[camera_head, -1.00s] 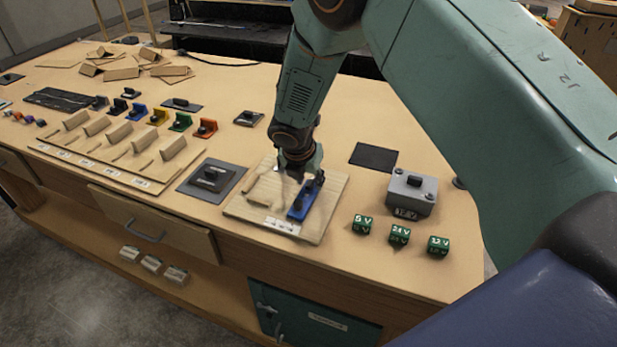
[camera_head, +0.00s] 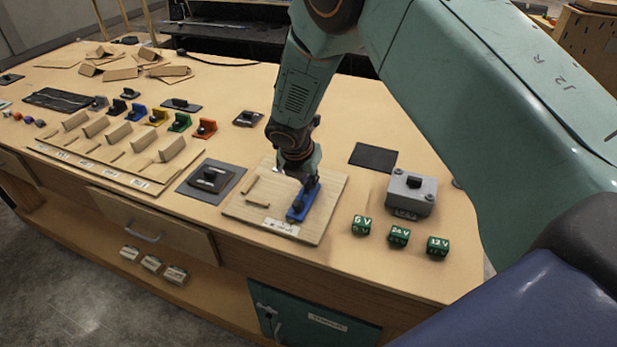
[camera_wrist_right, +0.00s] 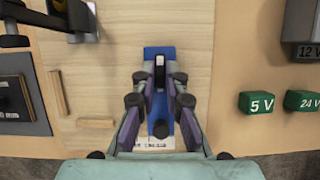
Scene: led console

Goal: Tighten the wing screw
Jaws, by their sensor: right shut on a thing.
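My right gripper (camera_head: 304,184) reaches down over a blue block (camera_head: 304,212) on the light wooden board (camera_head: 333,190). In the right wrist view the gripper (camera_wrist_right: 159,80) has its two fingers close around a narrow dark and pale upright piece, apparently the wing screw (camera_wrist_right: 159,72). This piece stands near the far end of the blue block (camera_wrist_right: 158,51). The fingers hide part of the block and the screw's base. A round black knob (camera_wrist_right: 160,129) shows at the block's near end. My left gripper is in neither view.
Two small wooden strips (camera_wrist_right: 95,122) lie on the board left of the gripper. A dark-framed switch plate (camera_head: 210,180) is left of the board. A grey box (camera_head: 411,194) and green voltage cubes (camera_head: 399,236) stand to its right. A flat black pad (camera_head: 373,157) lies behind.

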